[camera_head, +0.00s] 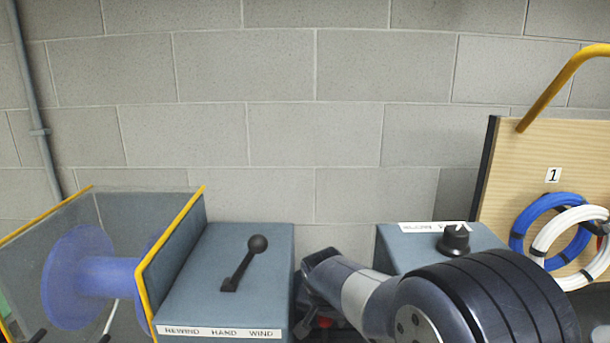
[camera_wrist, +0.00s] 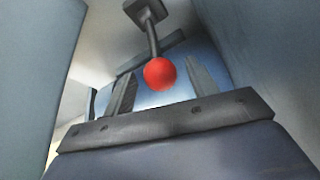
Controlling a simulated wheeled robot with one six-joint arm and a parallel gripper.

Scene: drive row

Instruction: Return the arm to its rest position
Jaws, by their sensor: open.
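My arm (camera_head: 365,300) reaches from the lower right into the gap between two blue-grey boxes, its far end low in that gap. My gripper (camera_wrist: 160,75) shows in the wrist view with its two fingers apart. A red ball knob (camera_wrist: 159,74) on a dark lever (camera_wrist: 150,35) appears between or just beyond the fingers. I see no finger closed on it; whether one touches it I cannot tell. In the head view the fingers are mostly hidden, and a bit of red (camera_head: 322,322) shows beside the arm's end.
The left box (camera_head: 215,290) carries a black-knobbed lever (camera_head: 245,262) and a label reading REWIND, HAND, WIND. A blue reel (camera_head: 75,280) sits behind clear yellow-edged panels. The right box (camera_head: 400,245) has a black rotary knob (camera_head: 455,240). Cable coils (camera_head: 548,225) hang on a wooden board (camera_head: 510,165).

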